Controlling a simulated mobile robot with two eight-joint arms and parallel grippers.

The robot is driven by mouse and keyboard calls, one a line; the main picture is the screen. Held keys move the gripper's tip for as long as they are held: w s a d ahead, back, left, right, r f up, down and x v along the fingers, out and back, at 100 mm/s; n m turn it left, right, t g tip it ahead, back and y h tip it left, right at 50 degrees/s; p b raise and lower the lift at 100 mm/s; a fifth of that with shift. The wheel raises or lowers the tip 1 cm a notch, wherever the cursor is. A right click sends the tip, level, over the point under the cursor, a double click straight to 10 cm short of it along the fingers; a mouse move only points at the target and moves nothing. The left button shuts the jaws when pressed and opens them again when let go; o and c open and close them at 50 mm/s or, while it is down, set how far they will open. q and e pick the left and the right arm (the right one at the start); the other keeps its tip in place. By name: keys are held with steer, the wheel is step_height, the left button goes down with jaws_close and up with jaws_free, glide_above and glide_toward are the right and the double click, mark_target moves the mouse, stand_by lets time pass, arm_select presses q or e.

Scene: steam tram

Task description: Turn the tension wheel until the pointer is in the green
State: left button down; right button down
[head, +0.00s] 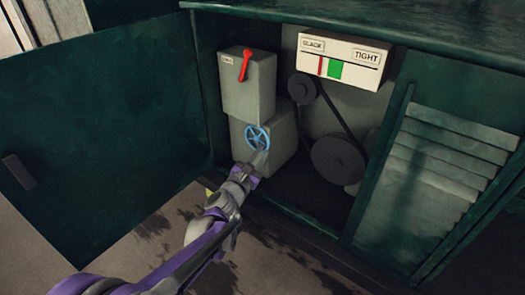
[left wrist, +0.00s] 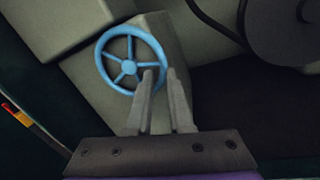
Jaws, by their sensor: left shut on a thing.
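The blue tension wheel (head: 257,138) is a spoked handwheel on the front of a grey box inside the open cabinet. It also shows in the left wrist view (left wrist: 129,68). The gauge (head: 342,60) is a white box above, lettered SLACK at left and TIGHT at right. A thin upright red mark (head: 321,66) stands just left of the green band (head: 335,70), apart from it. My left gripper (head: 261,151) is shut on the lower right rim of the wheel, with a finger on either side in the left wrist view (left wrist: 160,73). My right gripper is out of view.
A grey box with a red lever (head: 245,64) stands above the wheel. Dark pulleys (head: 338,160) with a belt are to the right. The cabinet door (head: 90,130) stands open at left, and a slatted panel (head: 430,180) is at right.

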arm_select(q)
steer(key=shift+w+a+f+m+h+p, duration=0.15)
steer(key=shift+f+m, duration=0.15)
steer(key=shift+m, duration=0.55)
steer(key=shift+w+a+f+m+h+p, duration=0.15)
steer(key=shift+f+m, duration=0.1)
steer(key=shift+m, duration=0.6)
steer(key=shift+s+f+t, duration=0.1)
steer(key=shift+t, duration=0.2)
steer(key=c, duration=1.1)
jaws_free()
steer(key=b+v, duration=0.1)
steer(key=v, duration=1)
